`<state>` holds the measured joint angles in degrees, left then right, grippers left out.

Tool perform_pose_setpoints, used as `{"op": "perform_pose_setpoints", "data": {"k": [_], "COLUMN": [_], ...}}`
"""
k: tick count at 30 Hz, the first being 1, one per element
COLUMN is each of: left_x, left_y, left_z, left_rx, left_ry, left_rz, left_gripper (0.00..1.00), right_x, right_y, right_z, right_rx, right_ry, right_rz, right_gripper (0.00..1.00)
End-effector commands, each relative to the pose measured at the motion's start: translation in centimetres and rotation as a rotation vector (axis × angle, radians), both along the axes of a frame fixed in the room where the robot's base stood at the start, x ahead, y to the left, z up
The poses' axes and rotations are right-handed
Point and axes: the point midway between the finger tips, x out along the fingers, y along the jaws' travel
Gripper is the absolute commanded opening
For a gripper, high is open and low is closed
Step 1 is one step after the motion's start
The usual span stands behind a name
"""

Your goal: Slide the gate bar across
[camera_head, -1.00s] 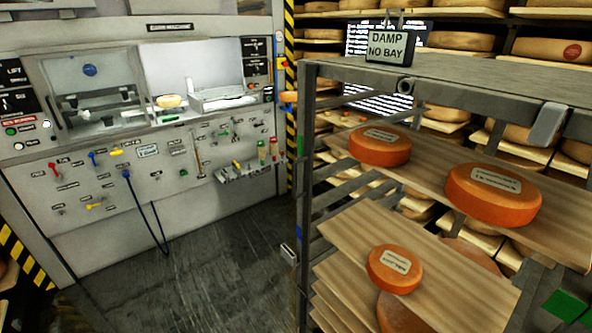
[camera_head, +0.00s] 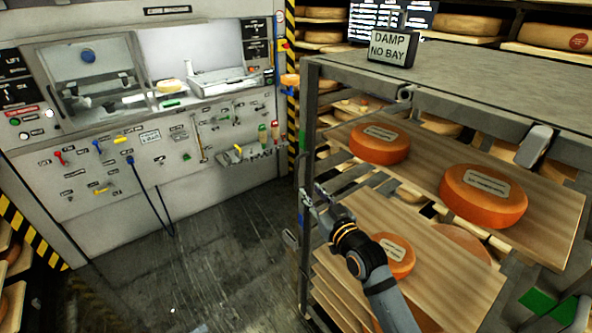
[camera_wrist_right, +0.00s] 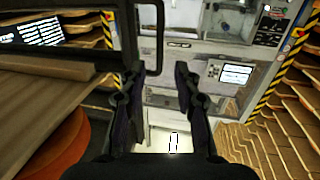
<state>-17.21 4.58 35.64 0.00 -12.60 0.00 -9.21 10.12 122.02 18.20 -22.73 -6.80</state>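The grey rack (camera_head: 460,82) stands on the right in the head view. I cannot tell for sure which of its metal parts is the gate bar. In the right wrist view a dark bar (camera_wrist_right: 60,64) runs along the left, with a dark upright loop handle (camera_wrist_right: 159,40) at its end. My right gripper (camera_head: 313,194) is beside the rack's near-left post in the head view. My left gripper is not in view.
Orange cheese wheels (camera_head: 379,144) (camera_head: 483,196) lie on wooden boards in the rack. A "DAMP NO BAY" sign (camera_head: 391,47) stands on top. The control machine (camera_head: 150,140) with a hanging blue cord is at the left. The floor (camera_head: 220,240) between is clear.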

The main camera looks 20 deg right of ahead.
Motion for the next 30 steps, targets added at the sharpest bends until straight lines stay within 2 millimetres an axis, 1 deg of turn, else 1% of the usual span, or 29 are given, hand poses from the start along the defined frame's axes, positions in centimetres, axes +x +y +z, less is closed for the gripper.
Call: {"op": "perform_pose_setpoints", "data": {"k": [1,4,7,11,15,18,21,25,30], "left_x": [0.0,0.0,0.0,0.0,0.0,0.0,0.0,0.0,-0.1], "left_y": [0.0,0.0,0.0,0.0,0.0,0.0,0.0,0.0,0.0], "left_z": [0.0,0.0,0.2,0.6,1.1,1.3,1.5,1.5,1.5], "left_rx": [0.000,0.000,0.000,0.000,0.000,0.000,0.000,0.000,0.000], "left_ry": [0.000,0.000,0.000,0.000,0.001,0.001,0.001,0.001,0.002], "left_rz": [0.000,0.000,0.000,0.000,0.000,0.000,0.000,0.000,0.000], "left_gripper": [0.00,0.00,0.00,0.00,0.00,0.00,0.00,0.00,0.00], "right_x": [-0.1,0.1,1.0,3.6,6.6,8.4,9.6,10.3,10.3], "right_y": [0.1,0.1,0.2,0.6,1.0,1.3,1.5,1.6,1.6], "right_z": [0.4,0.4,0.4,0.6,0.6,0.5,0.4,0.3,0.2], "right_rx": [0.000,0.001,0.003,0.003,0.004,0.002,0.002,0.001,0.001], "right_ry": [-0.006,-0.007,-0.007,-0.008,-0.006,-0.005,-0.006,-0.005,-0.004], "right_rz": [0.002,0.002,0.000,0.000,0.000,0.000,0.000,0.000,0.000], "right_gripper": [0.32,0.32,0.32,0.32,0.32,0.32,0.32,0.32,0.32]}}
